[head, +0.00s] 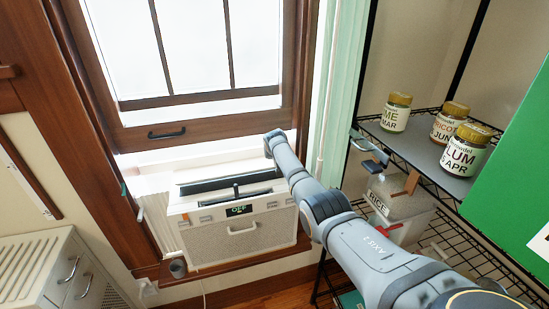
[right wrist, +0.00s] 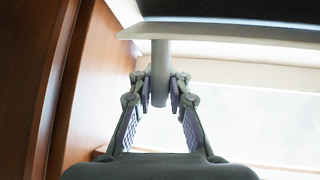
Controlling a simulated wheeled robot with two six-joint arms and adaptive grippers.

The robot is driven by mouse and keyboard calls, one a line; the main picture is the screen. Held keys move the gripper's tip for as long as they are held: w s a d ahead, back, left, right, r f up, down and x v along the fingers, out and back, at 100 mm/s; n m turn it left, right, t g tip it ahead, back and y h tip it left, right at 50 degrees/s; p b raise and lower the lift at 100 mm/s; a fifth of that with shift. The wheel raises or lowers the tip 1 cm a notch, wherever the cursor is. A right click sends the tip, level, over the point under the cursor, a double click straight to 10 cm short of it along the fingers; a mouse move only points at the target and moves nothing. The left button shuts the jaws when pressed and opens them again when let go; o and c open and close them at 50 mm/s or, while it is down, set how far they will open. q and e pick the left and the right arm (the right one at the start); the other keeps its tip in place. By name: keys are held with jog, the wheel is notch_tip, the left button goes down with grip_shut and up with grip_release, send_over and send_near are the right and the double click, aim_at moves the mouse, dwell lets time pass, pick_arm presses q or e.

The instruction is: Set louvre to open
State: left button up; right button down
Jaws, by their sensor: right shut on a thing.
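The white window unit (head: 238,235) sits in the opening below the raised sash, its display reading OFF. A dark louvre slat (head: 228,181) runs along its top, with a short dark stem (head: 236,190) near the middle. My right arm reaches in from the right to the slat's right end; its fingers are hidden in the head view. In the right wrist view my right gripper (right wrist: 160,88) is shut on a pale grey post (right wrist: 160,65) joined to a white ledge (right wrist: 225,32). I cannot tell which part of the unit the post is. My left gripper is not in view.
A wire shelf (head: 420,150) with several labelled jars, including one marked PLUM (head: 467,150), and a rice container (head: 395,200) stands at right. A green panel (head: 515,170) is at the far right. A light cabinet (head: 60,265) stands at lower left. A wooden window frame surrounds the unit.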

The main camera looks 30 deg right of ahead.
jog(key=shift+w+r, duration=0.15)
jog(key=shift+r, duration=0.25)
jog(key=c, duration=1.6)
grip_release()
jog(key=o, duration=0.3)
jog(key=shift+s+a, duration=0.1)
jog(key=shift+s, duration=0.1)
jog(key=shift+f, duration=0.15)
jog(key=v, duration=1.2)
